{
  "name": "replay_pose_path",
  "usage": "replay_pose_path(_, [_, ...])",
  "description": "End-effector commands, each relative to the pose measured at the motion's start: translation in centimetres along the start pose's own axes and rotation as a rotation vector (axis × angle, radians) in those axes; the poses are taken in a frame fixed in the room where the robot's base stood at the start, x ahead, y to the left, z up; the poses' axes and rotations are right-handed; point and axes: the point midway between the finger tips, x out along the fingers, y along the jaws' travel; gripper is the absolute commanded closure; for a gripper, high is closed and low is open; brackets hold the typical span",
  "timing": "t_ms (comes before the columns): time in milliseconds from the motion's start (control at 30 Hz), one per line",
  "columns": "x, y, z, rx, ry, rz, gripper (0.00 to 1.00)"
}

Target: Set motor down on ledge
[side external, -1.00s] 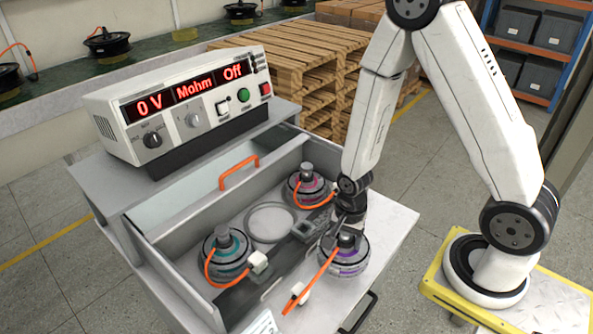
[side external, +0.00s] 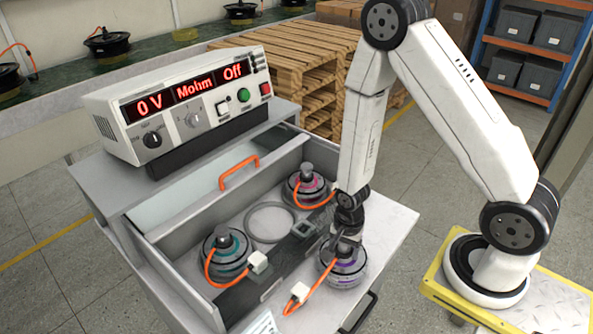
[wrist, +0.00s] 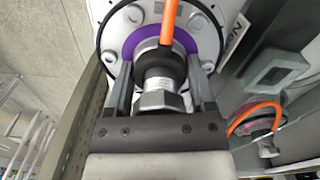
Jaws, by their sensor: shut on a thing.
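The motor with the purple band (side external: 343,268) is at the front right of the cabinet, over the pale ledge (side external: 385,222). It looks upright. Whether its underside touches the ledge cannot be told. An orange cable with a white connector (side external: 299,292) runs from it to the lower left. My gripper (side external: 345,240) is shut on the motor's top shaft from above. In the wrist view, the two fingers of my gripper (wrist: 160,75) flank the grey shaft, with the purple ring (wrist: 208,52) of the motor behind.
A teal-banded motor (side external: 226,256) and a magenta-banded motor (side external: 307,190) stand in the recess beside an empty round seat (side external: 270,223). A tester (side external: 185,105) reading 0 V and Off sits on the upper shelf. An orange handle (side external: 239,172) stands behind the recess.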

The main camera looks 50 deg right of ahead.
Motion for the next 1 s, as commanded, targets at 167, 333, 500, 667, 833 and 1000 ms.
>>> replay_pose_path(167, [0.42,-0.06,-0.02,0.000,0.001,-0.003,1.00])
replay_pose_path(333, [0.43,-0.07,-0.02,0.000,0.001,-0.003,1.00])
replay_pose_path(500, [0.50,-0.06,-0.01,0.000,0.001,-0.002,1.00])
replay_pose_path(667, [0.82,0.03,0.02,-0.001,0.000,0.000,0.27])
replay_pose_path(833, [0.79,0.03,0.02,-0.001,0.000,0.000,0.00])
replay_pose_path(1000, [0.76,0.02,0.01,0.000,0.000,0.000,0.00])
